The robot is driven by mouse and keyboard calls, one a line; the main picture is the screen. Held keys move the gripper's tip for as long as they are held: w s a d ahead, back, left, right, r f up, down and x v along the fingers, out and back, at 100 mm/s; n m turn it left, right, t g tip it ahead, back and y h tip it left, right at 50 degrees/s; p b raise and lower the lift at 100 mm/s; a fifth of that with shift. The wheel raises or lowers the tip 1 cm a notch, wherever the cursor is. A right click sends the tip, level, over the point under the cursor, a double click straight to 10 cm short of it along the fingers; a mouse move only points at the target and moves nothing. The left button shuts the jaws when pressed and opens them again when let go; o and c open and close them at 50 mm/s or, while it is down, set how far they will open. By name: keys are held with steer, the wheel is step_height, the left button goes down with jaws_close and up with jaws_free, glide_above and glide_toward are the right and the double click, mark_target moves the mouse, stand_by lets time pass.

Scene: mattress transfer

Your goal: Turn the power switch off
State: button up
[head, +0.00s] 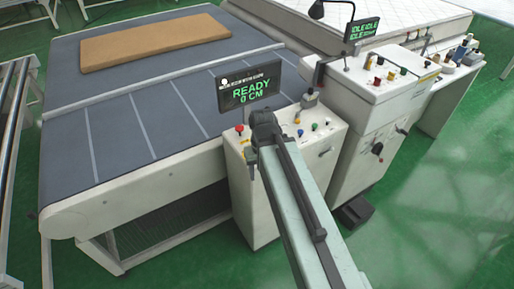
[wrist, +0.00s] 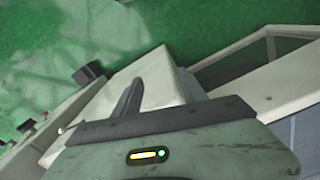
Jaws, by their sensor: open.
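My gripper (head: 264,125) is at the near front edge of the smaller white control box (head: 320,165), in front of its top panel. In the wrist view, my gripper (wrist: 160,95) is open, with its two fingers apart over a white surface and nothing between them. A dark rotary handle (head: 376,148) is on the front of the taller white cabinet (head: 350,165). I cannot tell which control is the power switch. My arm hides part of the box.
A display (head: 249,88) reading "READY 0 CM" stands above the box. A conveyor table (head: 130,130) with a tan mattress (head: 155,42) is at left. A dark pedal-like block (head: 355,211) lies on the green floor (head: 440,210), which is clear at right.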

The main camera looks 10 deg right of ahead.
steer(key=w+r+m+p, duration=0.1)
steer(key=w+r+m, duration=0.1)
steer(key=w, duration=0.3)
steer(key=w+r+m+p, duration=0.1)
steer(key=w+r+p, duration=0.1)
steer(key=w, duration=0.3)
steer(key=w+d+r+m+p, duration=0.1)
steer(key=w+m+p, duration=0.1)
steer(key=w, duration=0.3)
steer(key=shift+r+m, duration=0.3)
steer(key=shift+r, duration=0.1)
step_height(320, 180, down, 8)
steer(key=b, duration=0.7)
steer(key=shift+s+f+b, duration=0.15)
steer(key=shift+b, duration=0.2)
jaws_close()
